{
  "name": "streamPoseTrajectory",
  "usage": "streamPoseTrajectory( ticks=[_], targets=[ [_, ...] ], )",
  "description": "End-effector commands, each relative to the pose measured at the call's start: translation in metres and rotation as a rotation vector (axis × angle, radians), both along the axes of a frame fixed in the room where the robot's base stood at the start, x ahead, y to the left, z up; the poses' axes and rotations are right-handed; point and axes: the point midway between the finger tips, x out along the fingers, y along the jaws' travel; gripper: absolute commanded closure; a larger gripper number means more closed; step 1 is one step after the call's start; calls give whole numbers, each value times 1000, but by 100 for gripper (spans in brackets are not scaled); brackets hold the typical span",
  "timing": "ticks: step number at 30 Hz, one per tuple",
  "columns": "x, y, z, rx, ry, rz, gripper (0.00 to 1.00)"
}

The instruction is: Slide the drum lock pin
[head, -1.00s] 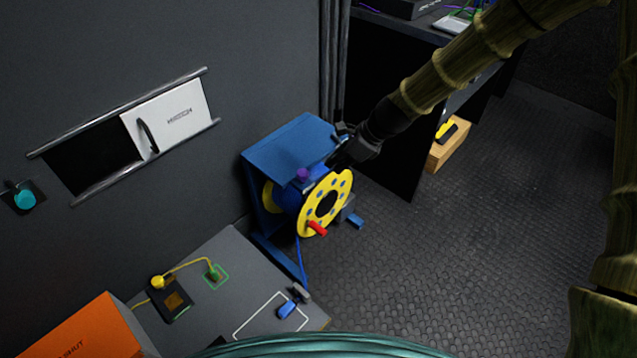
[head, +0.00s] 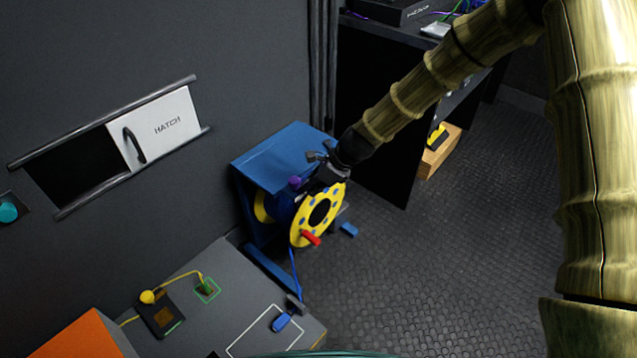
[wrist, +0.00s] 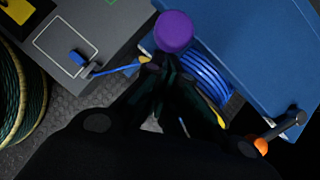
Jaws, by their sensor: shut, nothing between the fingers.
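The cable drum (head: 319,212) has a yellow flange with holes and a red crank handle (head: 310,238). It sits in a blue frame (head: 285,155). A purple knob (head: 294,182), perhaps the lock pin's head, stands at the drum's upper left. The knob shows large in the wrist view (wrist: 174,31), just beyond my fingertips. My gripper (head: 312,177) is shut and empty beside the knob, above the drum. In the wrist view my gripper (wrist: 165,68) points at the knob; whether they touch I cannot tell. The pin's shaft is hidden.
A grey bench (head: 205,325) at the lower left holds a blue connector (head: 281,322) and a yellow cable plug (head: 148,297). A white hatch (head: 165,128) is on the wall. A dark rack (head: 370,120) stands behind my arm.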

Motion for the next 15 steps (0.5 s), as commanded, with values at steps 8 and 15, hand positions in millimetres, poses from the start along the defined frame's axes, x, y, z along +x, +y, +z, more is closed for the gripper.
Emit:
streamPoseTrajectory(
  ticks=[8,15],
  targets=[
    [1,4,-7,0,-1,0,100],
    [1,4,-6,0,-1,-1,100]
  ],
)
